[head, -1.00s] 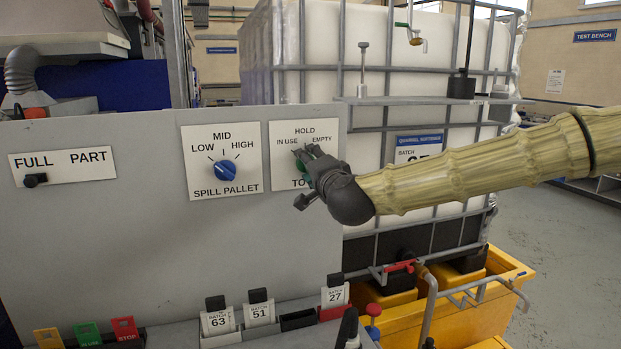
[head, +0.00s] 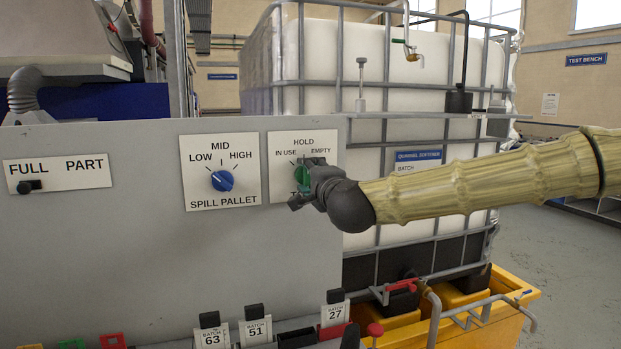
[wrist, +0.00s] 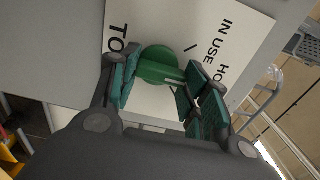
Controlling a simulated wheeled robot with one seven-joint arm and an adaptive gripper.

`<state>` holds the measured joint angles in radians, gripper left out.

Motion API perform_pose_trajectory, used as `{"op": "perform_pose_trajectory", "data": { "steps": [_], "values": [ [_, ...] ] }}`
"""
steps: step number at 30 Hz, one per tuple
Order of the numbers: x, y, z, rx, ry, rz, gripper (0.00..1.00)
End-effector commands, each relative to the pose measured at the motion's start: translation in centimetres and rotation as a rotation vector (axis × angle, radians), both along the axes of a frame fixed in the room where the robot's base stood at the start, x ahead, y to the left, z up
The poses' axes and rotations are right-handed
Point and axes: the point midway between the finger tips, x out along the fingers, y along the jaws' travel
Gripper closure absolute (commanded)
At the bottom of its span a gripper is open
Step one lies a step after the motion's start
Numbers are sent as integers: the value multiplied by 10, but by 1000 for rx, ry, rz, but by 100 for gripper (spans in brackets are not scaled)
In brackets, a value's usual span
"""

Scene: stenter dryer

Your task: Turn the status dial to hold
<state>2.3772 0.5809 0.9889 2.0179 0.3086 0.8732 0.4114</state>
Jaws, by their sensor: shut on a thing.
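The status dial is a green round knob (head: 302,174) on a white plate (head: 279,138) marked IN USE, HOLD and EMPTY, at the right end of the grey panel in the head view. My gripper (head: 314,172) is at the dial and covers its right part and some lettering below. In the wrist view the green dial (wrist: 158,64) lies between the teal-padded fingers of my gripper (wrist: 160,84), which is shut on it. A short white line shows on the knob, but the fingers partly cover that area and I cannot tell the exact setting.
Batch tags (head: 258,329) stand below. A caged white tank (head: 340,70) is behind, above a yellow spill pallet (head: 505,300). Floor at right is clear.

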Motion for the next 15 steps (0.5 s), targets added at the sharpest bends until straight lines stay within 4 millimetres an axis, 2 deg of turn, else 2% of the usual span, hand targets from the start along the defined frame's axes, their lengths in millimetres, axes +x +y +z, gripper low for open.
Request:
{"op": "perform_pose_trajectory", "data": {
  "steps": [2, 3, 6, 15],
  "values": [
    [0, 0, -2, -1, 3, -1, 78],
    [0, 0, -2, -1, 3, -1, 52],
    [0, 0, -2, -1, 2, -1, 34],
    [0, 0, -1, -1, 1, 0, 32]
  ]
}}
